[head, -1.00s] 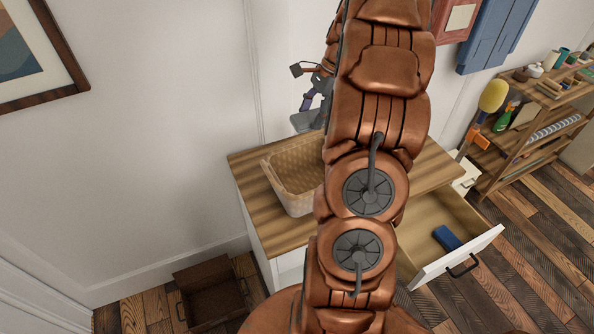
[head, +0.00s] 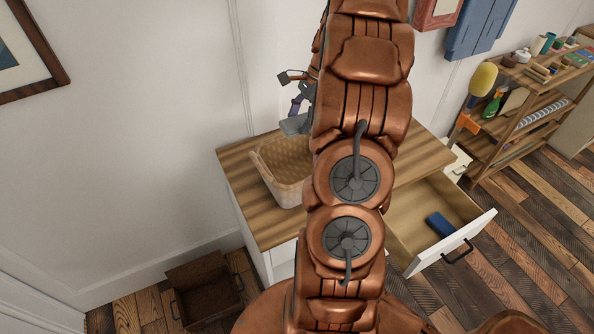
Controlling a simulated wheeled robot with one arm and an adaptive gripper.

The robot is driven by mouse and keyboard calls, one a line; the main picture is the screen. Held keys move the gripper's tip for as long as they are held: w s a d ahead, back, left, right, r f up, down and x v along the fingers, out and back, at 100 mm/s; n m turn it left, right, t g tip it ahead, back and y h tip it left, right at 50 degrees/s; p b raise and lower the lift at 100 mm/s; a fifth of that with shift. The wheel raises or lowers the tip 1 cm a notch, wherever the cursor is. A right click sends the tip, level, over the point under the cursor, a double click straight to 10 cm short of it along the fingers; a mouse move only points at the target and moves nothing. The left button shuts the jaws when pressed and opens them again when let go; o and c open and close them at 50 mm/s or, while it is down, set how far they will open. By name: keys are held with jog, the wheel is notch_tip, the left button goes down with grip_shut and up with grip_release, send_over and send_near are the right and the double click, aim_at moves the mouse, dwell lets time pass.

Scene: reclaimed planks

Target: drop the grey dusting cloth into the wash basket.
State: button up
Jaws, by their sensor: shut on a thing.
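The wash basket (head: 273,178) is a light woven tub on the wooden top of a white cabinet, partly hidden behind my arm. The grey dusting cloth (head: 294,126) shows as a small grey patch just above the back of the basket's opening. My gripper (head: 299,108) is partly hidden by my arm. It is shut on the cloth and holds it over the basket, close to the rim. I cannot tell whether the cloth touches the basket.
The cabinet top (head: 240,170) is bare left of the basket. An open drawer (head: 470,232) juts out at the right with a blue item (head: 440,224) inside. A brown crate (head: 205,290) stands on the floor at left. A shelf rack (head: 520,115) with cleaning things stands at right.

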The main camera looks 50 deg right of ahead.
jog(key=o, duration=1.2)
jog(key=shift+r, duration=0.1)
jog(key=v, duration=1.2)
jog(key=s+a+r+n+g+h, duration=0.1)
jog(key=s+a+n+g, duration=0.15)
jog(key=a+n, duration=1.45)
jog(key=s+a+f+n+h, duration=0.1)
jog(key=s+a+f, duration=0.1)
jog(key=s+a, duration=0.4)
jog(key=s+a+f+n+h, duration=0.1)
jog(key=s+a+f+n, duration=0.1)
jog(key=s+a, duration=0.5)
jog(key=s+a+f+n+g+h, duration=0.1)
jog(key=s+a+f+n, duration=0.1)
jog(key=s+a, duration=0.4)
jog(key=shift+s+a+f, duration=0.15)
jog(key=shift+s+a, duration=0.15)
jog(key=shift+a, duration=0.15)
